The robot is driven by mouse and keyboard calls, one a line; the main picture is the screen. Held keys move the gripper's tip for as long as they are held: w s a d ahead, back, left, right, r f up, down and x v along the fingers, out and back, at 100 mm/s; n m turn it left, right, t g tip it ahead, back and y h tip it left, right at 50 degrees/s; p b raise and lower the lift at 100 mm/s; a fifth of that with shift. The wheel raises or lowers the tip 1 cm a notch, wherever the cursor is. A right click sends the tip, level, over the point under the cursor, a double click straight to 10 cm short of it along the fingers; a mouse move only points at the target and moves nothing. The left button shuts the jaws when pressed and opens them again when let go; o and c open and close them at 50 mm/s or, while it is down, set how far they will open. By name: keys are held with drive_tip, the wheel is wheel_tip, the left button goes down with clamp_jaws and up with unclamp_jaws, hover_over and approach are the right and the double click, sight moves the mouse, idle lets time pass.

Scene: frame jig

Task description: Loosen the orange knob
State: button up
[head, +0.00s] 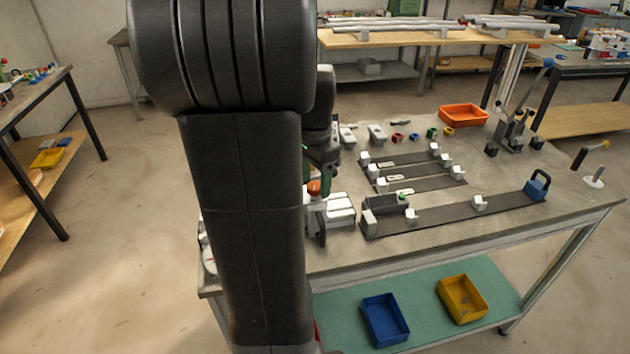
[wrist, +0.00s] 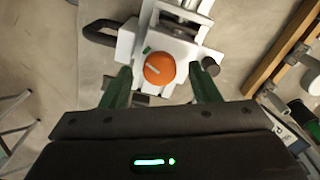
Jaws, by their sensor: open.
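The orange knob (wrist: 159,68) is round with a pale line across its top. It sits on a white fixture block (wrist: 182,46) in the wrist view. My gripper (wrist: 162,80) is open, with one green finger to the left of the knob and one to the right, both apart from it. In the head view the orange knob (head: 314,187) shows just right of my dark arm, at the left part of the table. My gripper (head: 318,170) is close above it there, partly hidden by my arm.
A dark handle (wrist: 99,31) and a dark round knob (wrist: 211,67) flank the fixture. Blue (head: 384,318) and yellow (head: 461,298) bins stand on the lower shelf.

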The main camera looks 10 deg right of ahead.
drive_tip(key=shift+f, duration=0.35)
drive_tip(key=c, duration=1)
